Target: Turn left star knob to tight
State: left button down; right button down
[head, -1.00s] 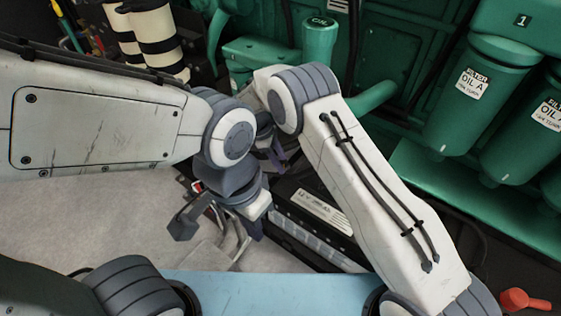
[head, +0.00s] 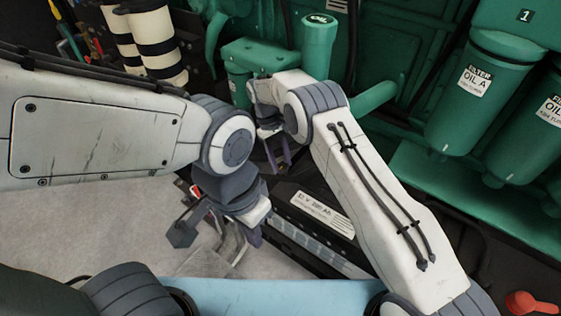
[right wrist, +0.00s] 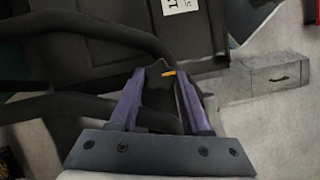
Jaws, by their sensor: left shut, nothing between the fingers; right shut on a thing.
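A dark star knob (right wrist: 158,92) with an orange mark shows in the right wrist view, between the two purple fingers of my right gripper (right wrist: 158,98). My right gripper is shut on it. In the head view my right gripper (head: 282,160) points down beside the black battery-like box, and I cannot make out the knob there. My left gripper (head: 249,236) is shut and empty, lower in the head view, over the pale floor to the left of that box.
The black box (head: 322,212) has a white label. Green oil filters (head: 478,95) stand at the right, a green oil filler (head: 319,45) at the top. Black hoses (right wrist: 75,65) run near my right gripper. A red-handled part (head: 528,303) lies at the lower right.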

jog(key=shift+m, duration=0.3)
jog(key=shift+c, duration=1.8)
grip_release()
pick_arm(q)
jog(key=shift+r, duration=0.1)
pick_arm(e)
jog(key=shift+r, duration=0.15)
